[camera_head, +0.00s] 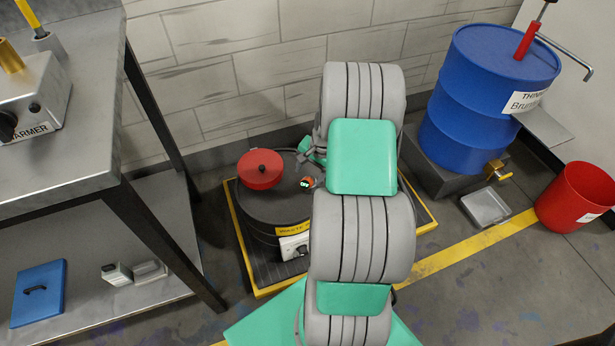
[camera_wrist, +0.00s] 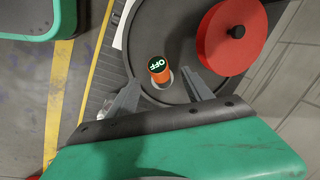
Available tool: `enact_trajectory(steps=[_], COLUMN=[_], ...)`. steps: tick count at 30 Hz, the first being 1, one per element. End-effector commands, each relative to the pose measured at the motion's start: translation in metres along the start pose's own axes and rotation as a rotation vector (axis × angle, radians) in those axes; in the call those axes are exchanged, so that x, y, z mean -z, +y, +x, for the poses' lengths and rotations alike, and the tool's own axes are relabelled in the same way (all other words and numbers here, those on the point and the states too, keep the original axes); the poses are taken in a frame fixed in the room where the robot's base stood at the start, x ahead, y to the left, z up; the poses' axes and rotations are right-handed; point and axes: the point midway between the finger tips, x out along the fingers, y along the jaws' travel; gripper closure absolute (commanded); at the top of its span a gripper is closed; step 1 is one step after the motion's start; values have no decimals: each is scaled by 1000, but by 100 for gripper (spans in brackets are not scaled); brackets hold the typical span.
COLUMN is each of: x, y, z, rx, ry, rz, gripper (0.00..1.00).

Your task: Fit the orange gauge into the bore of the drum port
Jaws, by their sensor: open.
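The orange gauge (camera_wrist: 158,72) stands on the dark drum top with its dark face up, showing green "OFF" letters. It also shows in the head view (camera_head: 306,183). A pale ring, the drum port (camera_wrist: 170,78), shows around its foot; how deep the gauge sits in the bore is hidden. My gripper (camera_wrist: 161,79) is open, with one finger on each side of the gauge in the picture and a gap to both. Whether the fingertips are level with the gauge cannot be told. In the head view my arm hides most of the gripper.
The dark waste drum (camera_head: 262,212) stands on a yellow-edged pallet (camera_head: 238,245). A red round lid or knob (camera_head: 261,168) is on its top beside the port. A steel bench (camera_head: 90,160) is at left, a blue drum (camera_head: 480,100) and red bucket (camera_head: 572,200) at right.

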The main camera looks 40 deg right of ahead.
Motion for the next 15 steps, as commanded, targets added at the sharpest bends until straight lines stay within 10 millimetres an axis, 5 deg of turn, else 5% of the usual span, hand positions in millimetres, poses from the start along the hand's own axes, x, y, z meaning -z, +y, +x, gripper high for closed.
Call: enact_trajectory(steps=[15], x=[0], y=[4], z=[77], rx=[0], ry=[1], rz=[4], gripper=[41])
